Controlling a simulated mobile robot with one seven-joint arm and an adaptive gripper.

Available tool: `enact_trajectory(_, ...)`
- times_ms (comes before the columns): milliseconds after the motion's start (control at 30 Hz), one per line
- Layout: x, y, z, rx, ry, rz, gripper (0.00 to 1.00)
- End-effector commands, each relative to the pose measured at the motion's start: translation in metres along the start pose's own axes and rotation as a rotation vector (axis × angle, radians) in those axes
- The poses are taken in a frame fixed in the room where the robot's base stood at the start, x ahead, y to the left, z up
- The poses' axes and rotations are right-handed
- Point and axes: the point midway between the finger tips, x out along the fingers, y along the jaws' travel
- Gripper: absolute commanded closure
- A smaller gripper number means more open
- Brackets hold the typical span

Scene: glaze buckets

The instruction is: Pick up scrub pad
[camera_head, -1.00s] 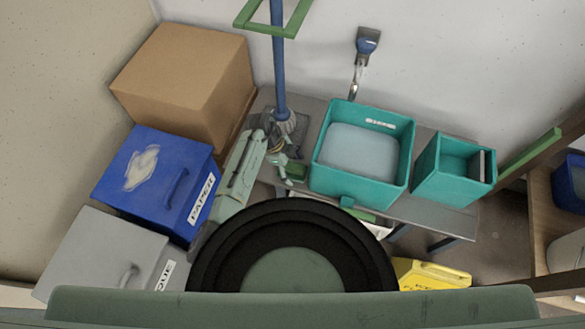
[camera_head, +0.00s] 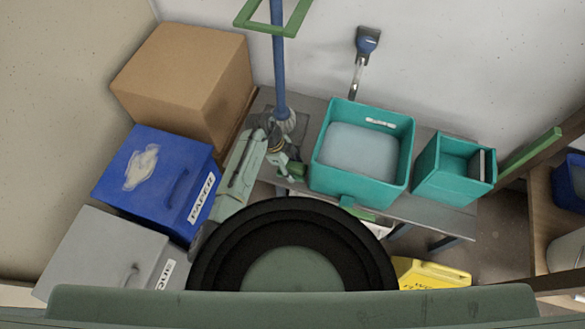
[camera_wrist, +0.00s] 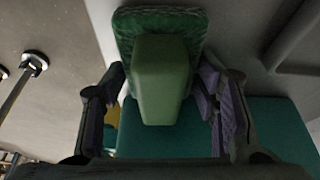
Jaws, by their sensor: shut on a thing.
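The scrub pad (camera_wrist: 160,75) fills the upper middle of the wrist view. It has a dark green, rough pad and a lighter green block handle. My gripper (camera_wrist: 163,88) has its purple-lined fingers on both sides of the block and is shut on it. In the head view my gripper (camera_head: 279,150) is left of the large teal bucket, with the scrub pad (camera_head: 299,170) at its tip. The pad is small there and partly hidden by my gripper; I cannot tell its exact height above the bench.
The large teal bucket (camera_head: 404,158) stands on the grey bench (camera_head: 430,212), close right of the pad; a smaller teal bucket (camera_head: 450,188) is beyond it. A blue pole (camera_head: 278,70) rises behind my gripper. A blue paper bin (camera_head: 135,195) and cardboard box (camera_head: 180,75) are left.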

Motion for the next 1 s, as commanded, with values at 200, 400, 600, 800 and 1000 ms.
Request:
enact_trajectory(200, 0.0, 0.0, 0.0, 0.0, 0.0, 0.0, 0.74)
enact_trajectory(400, -0.007, 0.0, -0.002, 0.001, -0.001, -0.001, 0.74)
enact_trajectory(600, -0.033, -0.001, -0.012, 0.005, -0.004, -0.003, 0.74)
enact_trajectory(800, -0.037, 0.033, -0.01, -0.004, 0.001, -0.002, 0.74)
enact_trajectory(1000, -0.042, 0.072, -0.006, -0.004, 0.0, -0.003, 0.74)
